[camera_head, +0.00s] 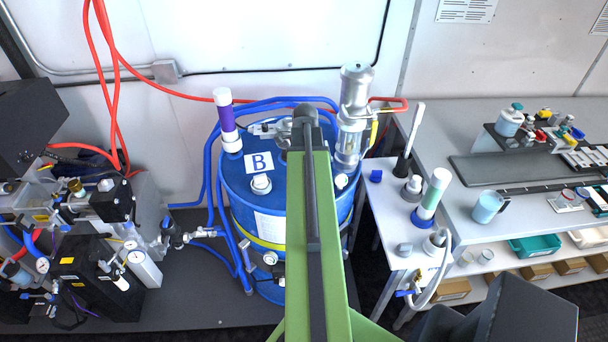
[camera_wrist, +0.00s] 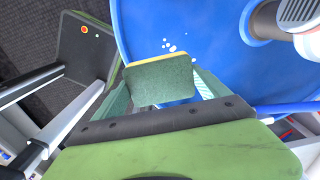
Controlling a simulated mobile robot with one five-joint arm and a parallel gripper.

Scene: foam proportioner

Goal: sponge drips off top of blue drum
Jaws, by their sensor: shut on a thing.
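The blue drum (camera_head: 238,190) stands upright in the middle of the head view, with a white "B" label on its top. My arm reaches over it and hides part of the top. In the wrist view the blue drum top (camera_wrist: 200,20) fills the upper part, with a small cluster of white drips (camera_wrist: 172,46) on it. My gripper (camera_wrist: 163,92) is shut on a green sponge (camera_wrist: 160,80) with a yellow edge. The sponge is just beside the drips in the picture; I cannot tell whether it touches the drum. In the head view the sponge and drips are hidden.
A purple-and-white tube (camera_head: 226,115) and a clear-bodied pump (camera_head: 355,115) rise from the drum top. Blue hoses run around the drum. A small white table (camera_head: 385,215) with bottles stands close on the right, and black machinery (camera_head: 85,270) with gauges on the left.

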